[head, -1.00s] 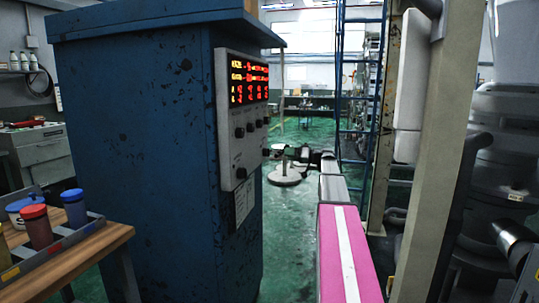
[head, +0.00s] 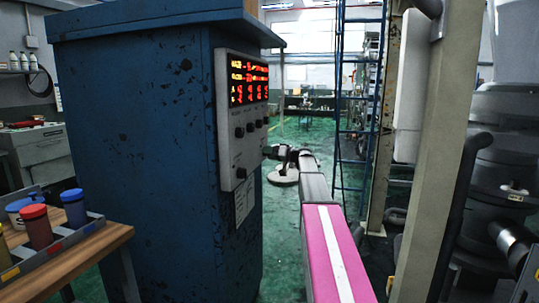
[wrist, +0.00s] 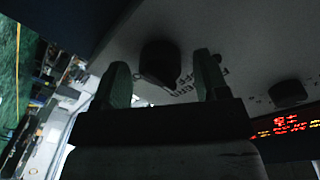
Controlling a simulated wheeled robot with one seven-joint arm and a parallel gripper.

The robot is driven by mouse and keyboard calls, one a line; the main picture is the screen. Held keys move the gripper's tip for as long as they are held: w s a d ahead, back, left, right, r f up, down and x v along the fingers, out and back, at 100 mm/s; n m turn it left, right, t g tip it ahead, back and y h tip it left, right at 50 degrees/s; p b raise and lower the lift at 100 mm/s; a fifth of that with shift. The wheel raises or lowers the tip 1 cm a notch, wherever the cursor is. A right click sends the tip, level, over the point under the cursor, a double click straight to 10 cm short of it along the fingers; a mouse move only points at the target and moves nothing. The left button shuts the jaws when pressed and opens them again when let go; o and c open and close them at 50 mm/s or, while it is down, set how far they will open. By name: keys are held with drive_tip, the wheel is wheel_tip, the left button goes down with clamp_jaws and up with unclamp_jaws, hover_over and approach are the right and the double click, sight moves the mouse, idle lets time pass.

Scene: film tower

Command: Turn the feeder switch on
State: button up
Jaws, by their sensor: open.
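The feeder switch looks to be the dark rotary knob (wrist: 160,62) on the grey control panel (head: 228,100), with partly readable lettering beside it that includes "OFF". In the wrist view my gripper (wrist: 161,66) is open, with one finger on each side of the knob. I cannot tell whether either finger touches it. The knob's setting is not clear.
The panel is on a blue cabinet (head: 140,150) and has several other knobs and a lit red display (head: 249,82). Another knob (wrist: 288,92) is right of my gripper in the wrist view. A wooden table (head: 85,262) with cups is at lower left. A beige post (head: 435,170) stands right.

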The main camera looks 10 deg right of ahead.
drive_tip(key=c, duration=0.9)
drive_tip(key=shift+m, duration=0.3)
drive_tip(key=m, duration=0.3)
drive_tip(key=shift+m, duration=0.3)
drive_tip(key=m, duration=0.8)
drive_tip(key=shift+m+g, duration=0.4)
drive_tip(key=m, duration=0.4)
drive_tip(key=shift+m, duration=0.4)
